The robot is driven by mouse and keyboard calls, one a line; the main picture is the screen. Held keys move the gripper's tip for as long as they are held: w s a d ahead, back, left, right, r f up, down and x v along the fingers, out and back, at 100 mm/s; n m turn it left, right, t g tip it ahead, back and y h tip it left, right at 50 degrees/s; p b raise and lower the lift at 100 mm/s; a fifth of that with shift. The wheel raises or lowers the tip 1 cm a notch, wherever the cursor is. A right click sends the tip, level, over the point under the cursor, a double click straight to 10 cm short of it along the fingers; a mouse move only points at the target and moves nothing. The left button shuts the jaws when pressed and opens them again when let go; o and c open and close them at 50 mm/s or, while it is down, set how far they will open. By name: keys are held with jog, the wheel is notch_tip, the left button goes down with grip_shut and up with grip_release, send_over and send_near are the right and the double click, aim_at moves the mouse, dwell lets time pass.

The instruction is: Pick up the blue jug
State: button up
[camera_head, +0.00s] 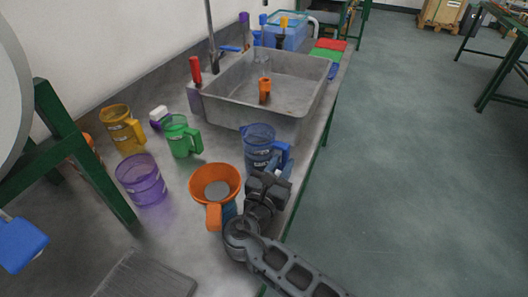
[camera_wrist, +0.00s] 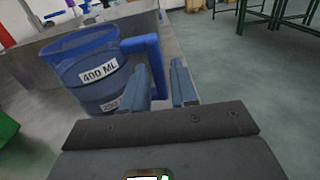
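The blue jug (camera_head: 257,146) stands upright on the counter in front of the sink, near the counter's right edge. In the wrist view the blue jug (camera_wrist: 90,65) is at the left, with a 400 ML label and its handle (camera_wrist: 148,62) toward my gripper. My gripper (camera_head: 277,163) is just right of and in front of the jug in the head view. In the wrist view my gripper (camera_wrist: 165,85) has its two fingers apart with a gap between them, close to the handle. I cannot tell whether either finger touches it.
An orange jug (camera_head: 215,185) stands close on the left of my arm. A purple jug (camera_head: 142,180), a green jug (camera_head: 180,136) and a yellow jug (camera_head: 121,129) stand farther left. The grey sink (camera_head: 290,75) is behind. Open floor (camera_head: 420,190) lies right of the counter.

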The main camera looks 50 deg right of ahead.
aim_at(288, 151)
jog(key=shift+w+p+x, duration=0.2)
jog(key=shift+p+x, duration=0.25)
jog(key=shift+x, duration=2.25)
jog(key=shift+r, duration=0.1)
grip_shut()
